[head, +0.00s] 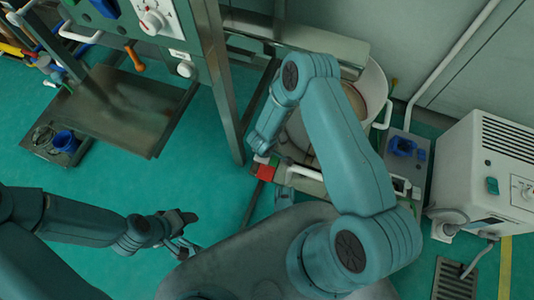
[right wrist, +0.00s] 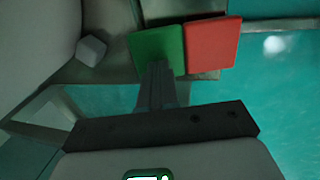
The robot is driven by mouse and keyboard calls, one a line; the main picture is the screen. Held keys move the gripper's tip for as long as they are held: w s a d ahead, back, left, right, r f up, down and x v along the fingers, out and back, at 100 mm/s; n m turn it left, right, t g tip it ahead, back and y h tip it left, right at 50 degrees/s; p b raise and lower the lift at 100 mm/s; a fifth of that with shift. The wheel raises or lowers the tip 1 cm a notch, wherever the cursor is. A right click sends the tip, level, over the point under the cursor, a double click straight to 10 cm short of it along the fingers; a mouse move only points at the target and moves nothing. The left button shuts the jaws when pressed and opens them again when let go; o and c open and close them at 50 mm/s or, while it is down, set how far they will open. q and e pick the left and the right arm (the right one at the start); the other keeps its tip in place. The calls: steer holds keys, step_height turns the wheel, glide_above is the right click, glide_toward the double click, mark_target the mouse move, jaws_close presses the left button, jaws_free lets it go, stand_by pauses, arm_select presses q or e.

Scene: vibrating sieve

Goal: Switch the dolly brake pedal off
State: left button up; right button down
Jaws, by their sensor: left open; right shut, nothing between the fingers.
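The dolly brake pedal has a green pad (right wrist: 150,40) and a red pad (right wrist: 212,43) side by side in the right wrist view. In the head view its red part (head: 265,172) shows at the front left of the dolly frame (head: 305,181). My right gripper (right wrist: 158,66) is shut and empty, its fingertips overlapping the lower edge of the green pad; whether they touch it I cannot tell. In the head view my right arm hides most of this gripper. My left gripper (head: 186,232) is open and empty over the floor, left of the pedal.
A round drum (head: 372,90) stands behind my right arm. A steel frame post (head: 224,80) rises left of the pedal. A white cabinet (head: 485,165) stands at the right. A low platform (head: 125,105) is at upper left.

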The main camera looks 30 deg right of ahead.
steer(key=shift+w+d+f+p, duration=0.15)
steer(key=shift+w+d+p, duration=0.1)
steer(key=shift+p, duration=0.05)
stand_by(0.7)
steer(key=shift+w+d+f, duration=0.1)
steer(key=shift+d, duration=0.05)
steer(key=shift+w+d+f, duration=0.15)
steer(key=shift+f, duration=0.05)
steer(key=shift+r, duration=0.1)
steer(key=shift+s+a+r+p, duration=0.2)
steer(key=shift+s+a+p, duration=0.3)
steer(key=shift+a, duration=0.1)
